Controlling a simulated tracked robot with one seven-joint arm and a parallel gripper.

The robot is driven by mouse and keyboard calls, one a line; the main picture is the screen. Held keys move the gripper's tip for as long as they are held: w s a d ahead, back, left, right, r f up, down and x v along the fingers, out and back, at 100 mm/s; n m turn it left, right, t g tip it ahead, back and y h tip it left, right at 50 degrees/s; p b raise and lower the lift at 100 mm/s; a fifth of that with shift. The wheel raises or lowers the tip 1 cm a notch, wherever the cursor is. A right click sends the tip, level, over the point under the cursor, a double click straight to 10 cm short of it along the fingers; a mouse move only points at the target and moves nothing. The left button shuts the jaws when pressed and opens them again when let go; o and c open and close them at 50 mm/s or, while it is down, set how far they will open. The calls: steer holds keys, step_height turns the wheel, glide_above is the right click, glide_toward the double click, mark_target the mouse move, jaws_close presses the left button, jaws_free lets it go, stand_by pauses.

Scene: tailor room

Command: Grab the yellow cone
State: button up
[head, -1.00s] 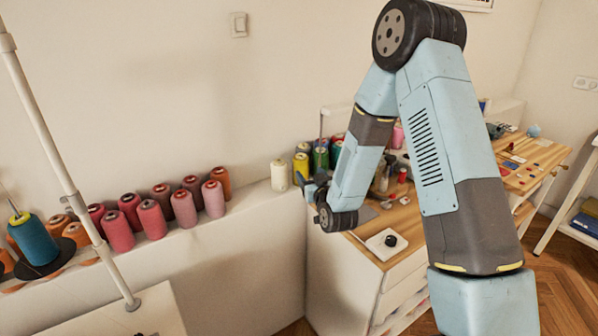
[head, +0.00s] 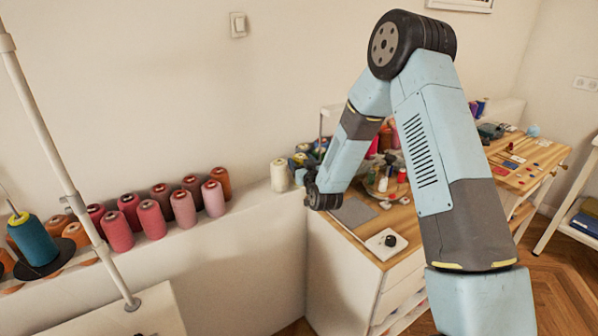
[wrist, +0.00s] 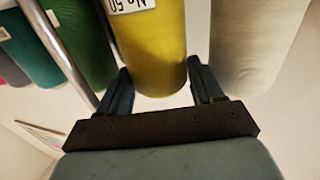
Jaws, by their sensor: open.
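The yellow cone (wrist: 150,50) fills the upper middle of the wrist view, with a white label on it reading No 50 upside down. My gripper (wrist: 160,76) is open, with one finger on each side of the cone's near end. I cannot tell whether the fingers touch it. In the head view my gripper (head: 301,167) is at the left end of the wooden worktop, just right of the cream cone (head: 279,176), and it hides most of the yellow cone there.
In the wrist view the cream cone (wrist: 255,45) stands close beside the right finger. A green cone (wrist: 86,45) and a metal rod (wrist: 62,50) are on the left. Pink and red cones (head: 151,219) line the ledge (head: 245,212). The wooden worktop (head: 372,249) holds small items.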

steer(key=c, duration=0.8)
steer(key=shift+r, duration=0.1)
